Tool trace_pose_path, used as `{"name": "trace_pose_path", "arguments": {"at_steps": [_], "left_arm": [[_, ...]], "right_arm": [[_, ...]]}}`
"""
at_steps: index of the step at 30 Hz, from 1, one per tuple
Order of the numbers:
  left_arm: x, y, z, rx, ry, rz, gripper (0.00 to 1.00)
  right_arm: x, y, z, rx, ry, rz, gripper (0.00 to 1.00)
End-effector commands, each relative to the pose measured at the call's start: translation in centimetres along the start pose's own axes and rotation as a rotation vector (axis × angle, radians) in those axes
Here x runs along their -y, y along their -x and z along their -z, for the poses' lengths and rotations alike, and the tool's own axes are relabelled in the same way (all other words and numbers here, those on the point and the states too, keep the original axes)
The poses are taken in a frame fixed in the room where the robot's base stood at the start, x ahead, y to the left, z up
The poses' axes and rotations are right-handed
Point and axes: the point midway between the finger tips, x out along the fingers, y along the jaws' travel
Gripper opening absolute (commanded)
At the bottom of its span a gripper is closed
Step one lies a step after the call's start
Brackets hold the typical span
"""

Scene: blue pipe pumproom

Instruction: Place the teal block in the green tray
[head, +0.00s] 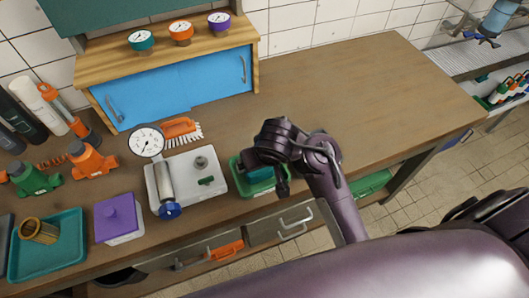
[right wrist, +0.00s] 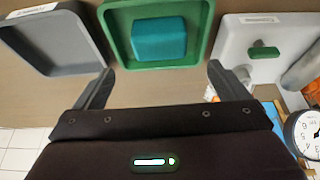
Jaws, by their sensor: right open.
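The teal block (right wrist: 159,40) lies inside the green tray (right wrist: 113,32) in the right wrist view, with tray floor showing around it. In the head view the green tray (head: 237,181) stands near the bench's front edge, and the teal block (head: 261,175) shows in it, partly hidden by my arm. My right gripper (right wrist: 161,71) is open and empty, its two fingers apart at the tray's near side in the wrist view. In the head view my right gripper (head: 267,178) hangs over the tray. My left gripper is not in view.
The bench's right half is clear.

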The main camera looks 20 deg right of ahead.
Motion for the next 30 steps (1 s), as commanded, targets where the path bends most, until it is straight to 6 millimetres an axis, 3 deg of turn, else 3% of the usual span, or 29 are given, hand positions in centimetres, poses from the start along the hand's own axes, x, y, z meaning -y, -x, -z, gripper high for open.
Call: {"name": "trace_pose_path", "arguments": {"at_steps": [3,9,30], "left_arm": [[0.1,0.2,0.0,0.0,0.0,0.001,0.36],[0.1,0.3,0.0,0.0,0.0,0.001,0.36],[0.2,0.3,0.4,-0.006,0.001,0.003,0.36]], "right_arm": [[0.1,2.0,0.0,-0.002,-0.004,0.003,0.94],[0.0,3.5,0.0,0.001,-0.001,0.0,0.94],[0.0,3.5,0.0,0.001,0.001,0.0,0.94]]}}
